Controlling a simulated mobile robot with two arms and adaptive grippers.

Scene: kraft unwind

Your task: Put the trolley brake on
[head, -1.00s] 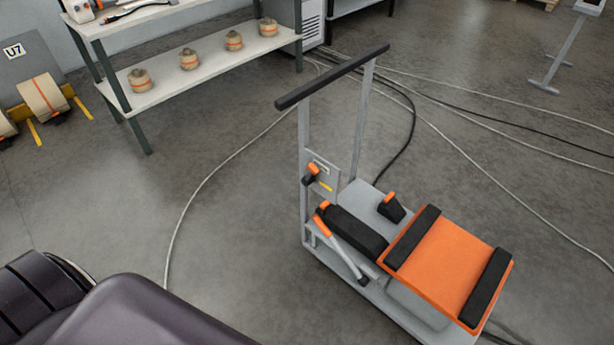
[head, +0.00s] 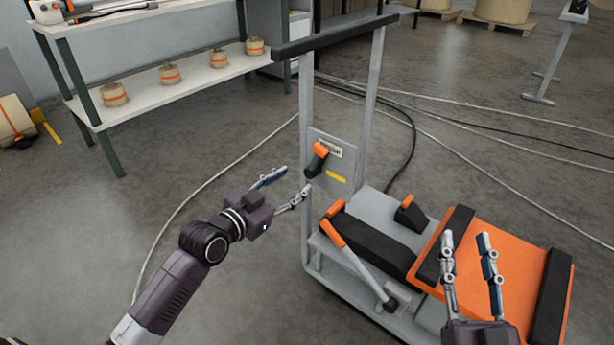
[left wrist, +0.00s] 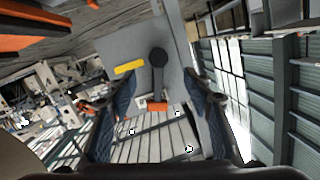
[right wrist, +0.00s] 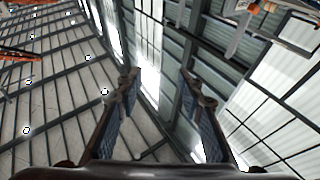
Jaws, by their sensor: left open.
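The trolley (head: 335,44) has a dark push bar on two grey uprights. A grey plate (head: 343,178) between the uprights carries a short black lever with an orange end (head: 318,160) and a yellow strip. The lever also shows in the left wrist view (left wrist: 158,75), hanging between the spread fingers in the picture. My left gripper (head: 295,181) is open and empty, just left of the plate, pointing at it. My right gripper (head: 467,240) is open and empty, in front of the trolley's orange pad in the picture. I cannot tell which control is the brake.
The trolley base also bears a long grey lever with an orange end (head: 352,258) and a black wedge with an orange top (head: 411,213). A shelf (head: 185,84) with several rolls stands back left. Cables (head: 480,165) cross the floor.

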